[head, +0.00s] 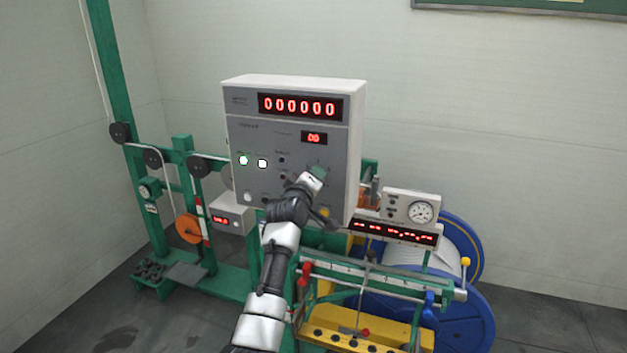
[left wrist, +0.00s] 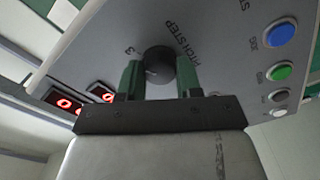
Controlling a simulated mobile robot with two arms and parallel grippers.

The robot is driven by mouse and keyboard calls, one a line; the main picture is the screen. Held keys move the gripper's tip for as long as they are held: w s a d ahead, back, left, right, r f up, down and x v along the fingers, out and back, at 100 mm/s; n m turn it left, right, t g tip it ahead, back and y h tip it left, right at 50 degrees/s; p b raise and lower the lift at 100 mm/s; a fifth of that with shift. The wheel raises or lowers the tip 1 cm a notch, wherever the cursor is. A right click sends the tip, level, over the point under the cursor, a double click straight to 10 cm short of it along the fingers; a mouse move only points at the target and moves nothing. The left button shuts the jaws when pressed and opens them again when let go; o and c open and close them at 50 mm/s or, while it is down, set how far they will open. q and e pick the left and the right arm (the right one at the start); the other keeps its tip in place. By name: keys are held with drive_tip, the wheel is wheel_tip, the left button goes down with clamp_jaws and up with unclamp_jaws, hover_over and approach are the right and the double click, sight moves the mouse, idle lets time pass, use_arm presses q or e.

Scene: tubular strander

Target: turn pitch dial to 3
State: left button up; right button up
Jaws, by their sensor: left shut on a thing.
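The pitch dial (left wrist: 158,62) is a round black knob on the grey control panel (left wrist: 225,40), beside the lettering "PITCH STEP". A single printed character, possibly a 3, shows near the knob's left side. A pale mark shows on the knob, but its exact setting cannot be told. My left gripper (left wrist: 160,78) has its green fingers on both sides of the knob and is shut on it. In the head view the left gripper (head: 318,172) is at the right part of the control box (head: 240,115), hiding the dial. My right gripper is not in view.
The box has a red counter (head: 300,107) reading 000000 and a small red display (head: 314,138) reading 00. A gauge box (head: 410,208) and blue reel (head: 465,310) stand right.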

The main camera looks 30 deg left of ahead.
use_arm(q)
drive_tip(key=shift+a+r, duration=0.1)
drive_tip(key=shift+r, duration=0.35)
drive_tip(key=o, duration=0.9)
drive_tip(key=shift+w+f, duration=0.15)
drive_tip(key=shift+f, duration=0.2)
drive_tip(key=shift+b+v, duration=1.75)
drive_tip(key=shift+v, duration=3.7)
